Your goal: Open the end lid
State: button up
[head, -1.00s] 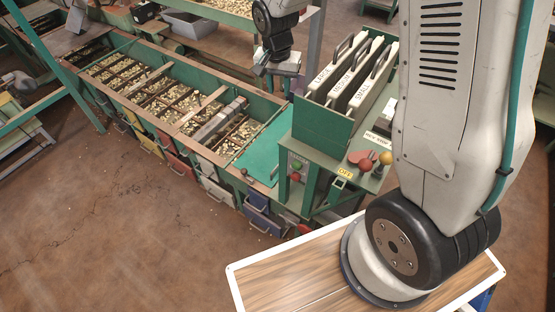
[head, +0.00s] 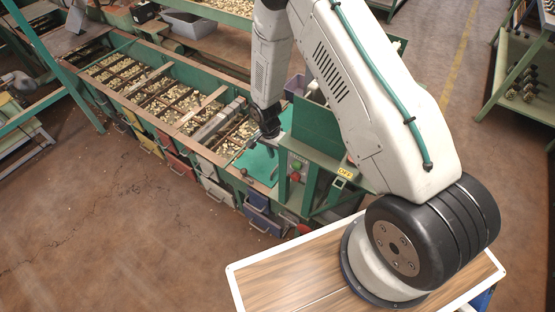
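The end lid (head: 258,166) is a flat green panel at the near right end of the long green trough of nuts. It lies flat and closed over that end. A small dark knob (head: 244,172) shows near its front left edge. My gripper (head: 270,135) is at the lid's far side, pointing down over or just beyond its far edge. It is small, dark and partly hidden by my own wrist. I cannot tell whether it touches the lid or whether its fingers are open.
The trough (head: 160,95) has open compartments of nuts, with colored drawers along its front. A green control stand (head: 310,160) with red and green buttons and an OFF label stands right of the lid. A grey bin (head: 190,25) is behind. The floor (head: 100,220) in front is clear.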

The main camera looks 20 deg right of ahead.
jog(key=shift+s+d+f, duration=0.1)
jog(key=shift+s+f, duration=0.05)
jog(key=shift+f, duration=0.65)
jog(key=shift+s+d+f, duration=0.1)
jog(key=shift+f, duration=0.65)
grip_shut()
